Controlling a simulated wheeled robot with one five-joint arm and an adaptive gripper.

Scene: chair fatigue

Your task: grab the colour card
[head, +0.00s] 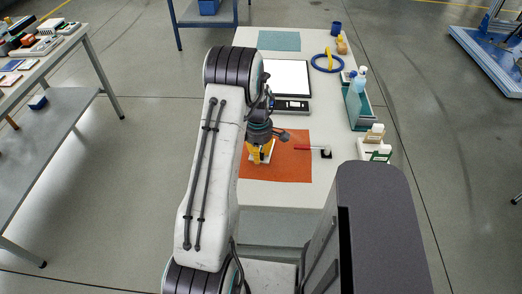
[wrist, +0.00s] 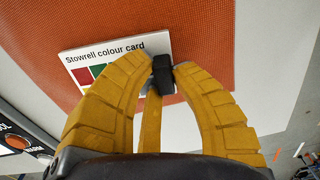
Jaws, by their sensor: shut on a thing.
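The colour card (wrist: 105,62) is white with dark lettering and coloured squares, and lies over the orange mat (wrist: 215,40) in the wrist view. My gripper (wrist: 162,72) has its yellow fingers shut on a small black block at the card's right part, which looks like a grip on the card. The fingers hide the card's lower right part. In the head view my gripper (head: 261,154) is low over the orange mat (head: 290,165), with a white bit of the card showing beside it. I cannot tell whether the card touches the mat.
A red-handled tool (head: 312,148) lies on the mat's right side.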

